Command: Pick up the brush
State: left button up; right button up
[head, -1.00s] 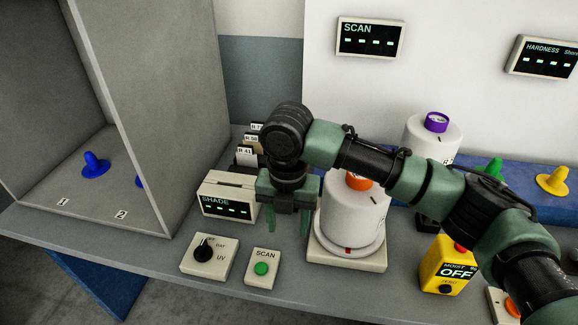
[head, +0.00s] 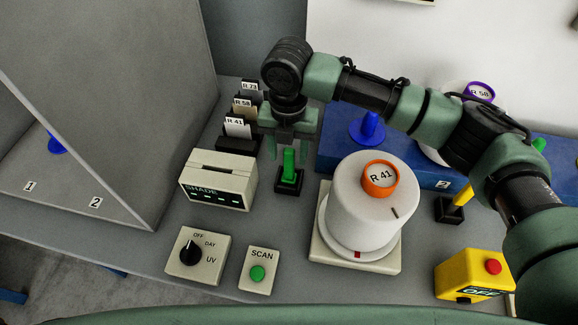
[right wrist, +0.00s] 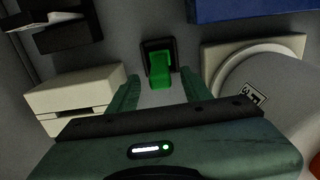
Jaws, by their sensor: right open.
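A green upright handle (head: 289,164) stands in a small black square holder (head: 288,190) on the bench, between the shade meter and the white bobbin. It may be the brush; its lower end is hidden in the holder. In the right wrist view the green handle (right wrist: 161,68) is just beyond my fingertips, roughly centred between them. My right gripper (head: 290,148) points down, open and empty, above and around the handle's top in the head view; I cannot tell whether it touches. My left gripper is not in view.
The shade meter (head: 217,180) and card rack (head: 238,144) stand left of the handle. The bobbin R 41 (head: 370,213) on its white base stands close on the right. A blue peg board (head: 340,150) lies behind. A yellow handle (head: 462,194) in another black holder stands further right.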

aim_at(289, 160)
jog(key=f, duration=0.2)
jog(key=f+p, duration=0.1)
jog(key=shift+w+d+f, duration=0.1)
jog(key=shift+w+f, duration=0.15)
jog(key=shift+f, duration=0.2)
grip_shut()
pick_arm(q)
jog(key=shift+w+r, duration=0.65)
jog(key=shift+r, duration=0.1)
pick_arm(e)
jog(key=shift+r, duration=0.2)
